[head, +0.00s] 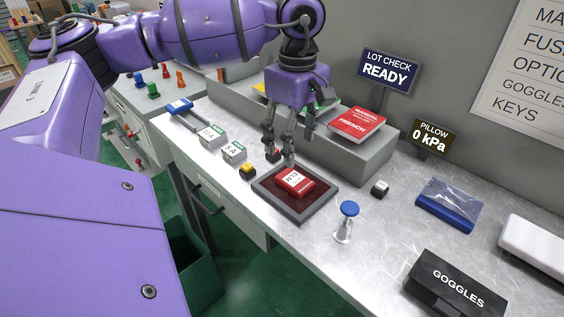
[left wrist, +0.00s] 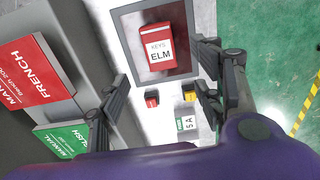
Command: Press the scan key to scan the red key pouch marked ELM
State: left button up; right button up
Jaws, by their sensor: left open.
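The red key pouch (head: 295,182) lies on the dark pad of a grey-framed tray (head: 315,207). In the left wrist view the pouch (left wrist: 159,62) shows a white label reading KEYS ELM. Two small dark-based keys sit beside the tray, one yellow-topped (head: 248,171) and one red-topped (left wrist: 151,102). The yellow one also shows in the left wrist view (left wrist: 189,96). I cannot read which is the scan key. My left gripper (head: 280,158) is open and empty, pointing down at the tray's back edge near the keys. My right gripper is not in view.
A LOT CHECK sign (head: 387,71) reads READY. A grey riser (head: 365,153) with manuals (head: 357,124) stands behind. White boxes (head: 233,151) lie left of the tray. A blue-topped post (head: 347,222), a small knob (head: 379,188) and a black GOGGLES case (head: 455,285) stand right.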

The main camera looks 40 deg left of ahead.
pick_arm(q)
notch_tip(320, 180, up, 2)
jog(key=shift+r, duration=0.2)
